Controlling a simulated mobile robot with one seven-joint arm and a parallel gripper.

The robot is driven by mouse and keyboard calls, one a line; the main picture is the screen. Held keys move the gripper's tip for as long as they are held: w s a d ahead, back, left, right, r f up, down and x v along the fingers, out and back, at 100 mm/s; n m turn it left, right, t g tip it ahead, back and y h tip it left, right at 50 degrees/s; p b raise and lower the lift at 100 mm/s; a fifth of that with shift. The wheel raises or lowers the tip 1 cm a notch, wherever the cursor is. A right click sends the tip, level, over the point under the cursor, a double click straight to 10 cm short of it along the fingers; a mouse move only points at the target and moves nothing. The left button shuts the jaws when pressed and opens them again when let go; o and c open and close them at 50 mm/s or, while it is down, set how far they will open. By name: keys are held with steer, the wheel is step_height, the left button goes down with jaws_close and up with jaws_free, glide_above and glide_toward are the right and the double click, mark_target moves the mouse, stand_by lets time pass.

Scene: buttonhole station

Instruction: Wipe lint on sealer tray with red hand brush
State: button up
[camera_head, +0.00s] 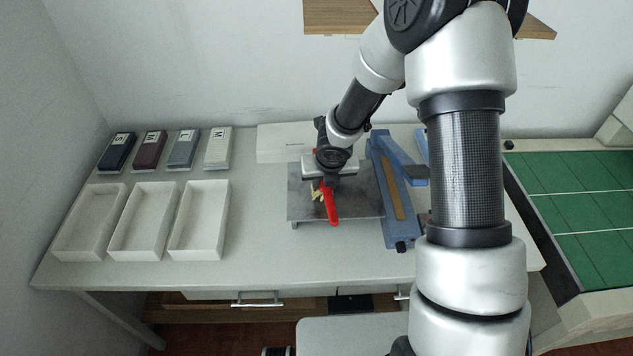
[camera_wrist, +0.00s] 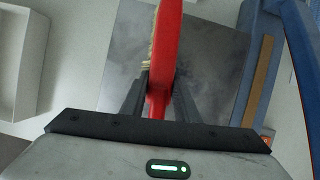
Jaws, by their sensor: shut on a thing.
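My gripper (camera_head: 327,180) is shut on the red hand brush (camera_head: 331,206), over the grey metal sealer tray (camera_head: 357,200). In the wrist view the red brush (camera_wrist: 165,45) stands between the two dark fingers of my gripper (camera_wrist: 160,95). Its pale bristles show along its left side, and also left of the red handle in the head view. The tray (camera_wrist: 210,60) lies beneath it in the wrist view, with cloudy grey smudges on its surface. I cannot tell whether the bristles touch the tray. No separate lint can be made out; my gripper and arm hide part of the tray.
A blue sealer frame (camera_head: 393,190) stands directly right of the tray. Three empty white boxes (camera_head: 198,219) sit at the left, with several labelled blocks (camera_head: 181,151) behind them. A green panelled board (camera_head: 580,190) is at far right. The table front is clear.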

steer(key=shift+d+p, duration=0.6)
steer(key=shift+d, duration=4.05)
steer(key=shift+s+f, duration=0.15)
steer(key=shift+s, duration=0.1)
steer(key=shift+s+b, duration=0.45)
steer(key=shift+a, duration=1.95)
steer(key=shift+s+a+b, duration=0.15)
steer(key=shift+a+b, duration=0.25)
steer(key=shift+a, duration=1.95)
steer(key=shift+a+p, duration=0.4)
steer(key=shift+a, duration=3)
steer(key=shift+s+b, duration=0.6)
steer(key=shift+b, duration=0.1)
steer(key=shift+d, duration=7.85)
steer(key=shift+r, duration=0.25)
step_height(320, 180, up, 6)
steer(key=p, duration=0.6)
steer(key=shift+a+f, duration=0.1)
steer(key=shift+a, duration=0.05)
